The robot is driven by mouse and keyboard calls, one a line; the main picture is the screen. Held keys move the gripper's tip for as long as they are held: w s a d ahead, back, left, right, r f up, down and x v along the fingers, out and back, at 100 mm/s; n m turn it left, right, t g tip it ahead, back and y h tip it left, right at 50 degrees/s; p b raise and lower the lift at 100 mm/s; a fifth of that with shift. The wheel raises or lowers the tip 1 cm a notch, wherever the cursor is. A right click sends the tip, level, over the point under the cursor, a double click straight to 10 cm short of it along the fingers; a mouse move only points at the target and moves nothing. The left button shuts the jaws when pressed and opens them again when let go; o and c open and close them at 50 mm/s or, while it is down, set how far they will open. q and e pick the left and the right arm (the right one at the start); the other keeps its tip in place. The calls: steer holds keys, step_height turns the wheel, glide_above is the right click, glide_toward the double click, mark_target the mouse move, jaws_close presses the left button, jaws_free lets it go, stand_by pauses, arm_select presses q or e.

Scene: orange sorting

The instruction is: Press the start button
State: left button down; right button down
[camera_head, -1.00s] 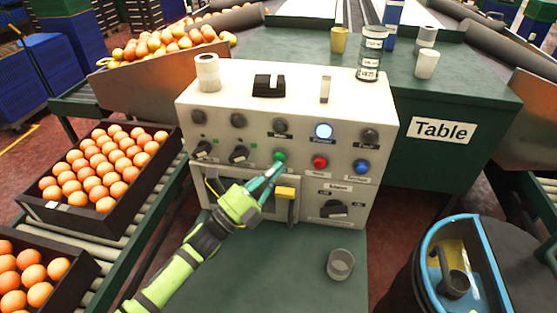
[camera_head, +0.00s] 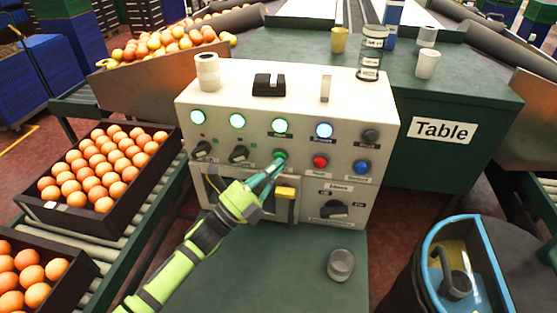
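The white control box (camera_head: 300,105) stands on the green table. Its green button (camera_head: 280,155) is in the lower row, left of a red button (camera_head: 320,161) and a blue button (camera_head: 361,166). My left gripper (camera_head: 272,168) reaches up from the lower left, with its fingertips close together at the green button, seemingly touching it. The fingertips partly cover the button. I see nothing held between them. Three green lamps, the third of them here (camera_head: 280,125), and a blue-white lamp (camera_head: 324,130) are lit. A lamp at the right (camera_head: 370,136) is dark. My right gripper is not in view.
Crates of oranges, one of them here (camera_head: 75,220), stand on the left conveyor. A grey cup (camera_head: 340,264) stands on the green surface at the front. A tape roll (camera_head: 207,72) and a jar (camera_head: 370,62) stand on the box. A blue-rimmed bin (camera_head: 428,250) is at lower right.

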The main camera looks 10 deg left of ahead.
arm_select(q)
steer(key=shift+s, duration=0.2)
steer(key=shift+s+p, duration=0.45)
steer(key=shift+s, duration=0.35)
steer(key=shift+s, duration=0.1)
steer(key=shift+s+p, duration=1)
steer(key=shift+s, duration=1.4)
